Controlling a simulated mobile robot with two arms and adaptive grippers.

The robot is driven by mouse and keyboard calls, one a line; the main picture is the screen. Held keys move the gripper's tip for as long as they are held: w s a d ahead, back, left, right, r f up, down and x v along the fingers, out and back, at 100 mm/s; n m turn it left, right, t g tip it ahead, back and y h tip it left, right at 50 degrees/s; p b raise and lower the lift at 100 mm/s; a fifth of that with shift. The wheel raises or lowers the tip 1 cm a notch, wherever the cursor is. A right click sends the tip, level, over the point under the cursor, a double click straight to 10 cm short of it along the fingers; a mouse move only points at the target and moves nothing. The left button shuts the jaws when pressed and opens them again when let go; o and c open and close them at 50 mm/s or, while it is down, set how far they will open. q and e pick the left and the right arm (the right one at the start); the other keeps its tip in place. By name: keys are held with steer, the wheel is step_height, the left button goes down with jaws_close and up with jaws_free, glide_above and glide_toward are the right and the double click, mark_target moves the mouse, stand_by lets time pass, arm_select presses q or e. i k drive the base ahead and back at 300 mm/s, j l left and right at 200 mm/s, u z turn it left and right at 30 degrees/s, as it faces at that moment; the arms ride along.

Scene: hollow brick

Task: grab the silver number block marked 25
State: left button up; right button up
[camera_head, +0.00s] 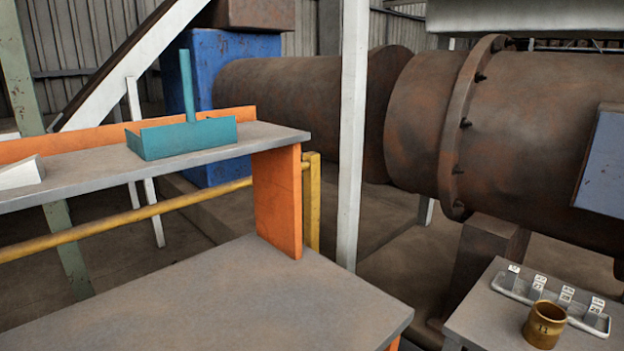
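Several small pale blocks with dark markings stand in a row in a narrow grey tray (522,292) on a small table at the lower right. One block (513,269) is at the tray's left end. Two others, a second block (539,282) and a third block (566,294), stand in the middle. Another block (597,305) is at the right end. The markings are too small to read, so I cannot tell which is 25. Neither of my grippers is in view.
A brass cup (544,326) stands in front of the tray, hiding part of it. The small table (486,310) is bare at its left. A larger grey table (215,300) and an orange-edged shelf (85,173) with a teal dustpan (183,138) stand left. A white post (352,140) rises between.

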mark_target(567, 294)
steer(key=z, duration=1.5)
